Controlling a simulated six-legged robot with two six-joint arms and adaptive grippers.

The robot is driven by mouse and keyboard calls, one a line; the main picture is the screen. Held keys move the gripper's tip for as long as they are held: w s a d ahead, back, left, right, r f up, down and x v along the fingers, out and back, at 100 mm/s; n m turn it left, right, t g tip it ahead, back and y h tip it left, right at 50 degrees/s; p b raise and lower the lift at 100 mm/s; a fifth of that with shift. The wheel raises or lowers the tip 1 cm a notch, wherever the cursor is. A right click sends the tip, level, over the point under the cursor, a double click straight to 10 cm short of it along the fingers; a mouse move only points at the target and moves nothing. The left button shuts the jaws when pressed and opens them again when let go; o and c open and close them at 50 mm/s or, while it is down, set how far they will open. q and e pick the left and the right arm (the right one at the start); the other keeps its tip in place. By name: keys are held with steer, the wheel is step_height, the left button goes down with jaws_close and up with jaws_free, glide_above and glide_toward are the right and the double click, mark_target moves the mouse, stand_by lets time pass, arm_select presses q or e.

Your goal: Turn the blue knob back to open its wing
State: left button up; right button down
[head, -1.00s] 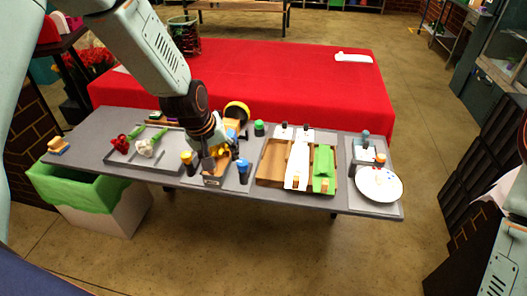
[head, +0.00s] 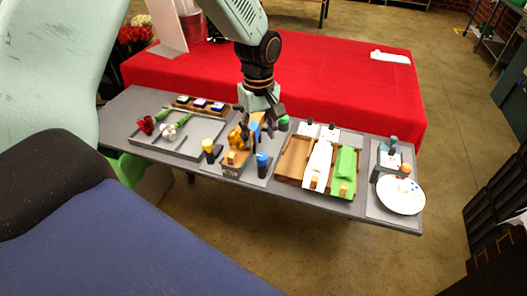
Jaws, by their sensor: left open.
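The blue knob (head: 262,160), a blue cap on a dark post, stands at the front right of the central fixture (head: 232,172). A yellow knob (head: 208,146) stands at its front left and a green knob (head: 283,122) at its back right. Orange-yellow parts (head: 238,141) sit on the fixture; I cannot tell which is the blue knob's wing or how it is turned. My left gripper (head: 262,120) points down over the back of the fixture, open, behind the blue knob and apart from it. It partly hides the fixture's back. My right gripper is out of view.
A grey tray (head: 188,152) with red and white flowers lies to the left. A wooden tray (head: 291,166) with white and green wraps lies to the right, then a white plate (head: 400,195). A red-covered table (head: 340,90) stands behind.

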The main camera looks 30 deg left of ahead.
mark_target(262, 156)
arm_select(q)
steer(key=f, duration=0.4)
steer(key=d+f, duration=0.1)
steer(key=f, duration=0.1)
steer(key=shift+w, duration=0.25)
steer(key=shift+s+a+f, duration=0.1)
steer(key=shift+a+f, duration=0.2)
steer(key=shift+f, duration=0.2)
steer(key=shift+s+r, duration=0.15)
steer(key=shift+s, duration=0.1)
steer(key=shift+w+d, duration=0.15)
steer(key=shift+d, duration=0.2)
steer(key=shift+c, duration=0.8)
steer(key=shift+w, duration=0.15)
steer(key=shift+c, duration=0.9)
steer(key=shift+a, duration=0.25)
steer(key=shift+c, duration=1.4)
jaws_close()
